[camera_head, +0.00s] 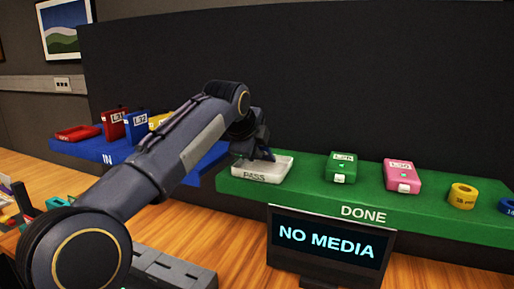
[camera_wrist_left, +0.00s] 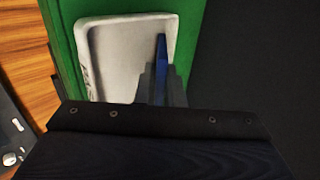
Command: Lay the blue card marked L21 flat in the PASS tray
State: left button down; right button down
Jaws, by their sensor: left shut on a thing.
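The white PASS tray (camera_head: 262,168) stands at the left end of the green DONE shelf; it also shows in the left wrist view (camera_wrist_left: 118,62). My left gripper (camera_head: 264,154) is over the tray's right rear part, pointing down. In the left wrist view my left gripper (camera_wrist_left: 161,85) is shut on a thin blue card (camera_wrist_left: 161,48), seen edge-on, upright over the right side of the tray. Its label is hidden, and I cannot tell whether it touches the tray floor. My right gripper is not in view.
The blue IN shelf (camera_head: 95,150) holds an empty-looking red tray (camera_head: 78,133), a red card (camera_head: 113,125), another blue card (camera_head: 137,125) and yellow items. On the green shelf (camera_head: 310,190) are a green case (camera_head: 341,167), a pink case (camera_head: 402,176) and tape rolls. A "NO MEDIA" screen (camera_head: 330,243) stands in front.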

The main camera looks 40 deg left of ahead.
pick_arm(q)
jog(key=c, duration=1.5)
grip_release()
jog(key=shift+o, duration=0.2)
jog(key=v, duration=0.8)
jog(key=shift+w, duration=0.1)
jog(key=s+d+f+n+g+h, duration=0.1)
jog(key=s+d+f+n, duration=0.4)
jog(key=f, duration=0.5)
jog(key=s+d+f+n+g+h, duration=0.1)
jog(key=s+d+f+n+h, duration=0.2)
jog(key=s+d+f+n, duration=0.2)
jog(key=s+d+f+n+g+h, duration=0.1)
jog(key=s+d+f+n, duration=0.5)
jog(key=f, duration=1.1)
jog(key=s+d+h, duration=0.1)
jog(key=s+d, duration=0.3)
jog(key=shift+s+d+h, duration=0.2)
jog(key=shift+d+h, duration=0.1)
jog(key=shift+d, duration=0.05)
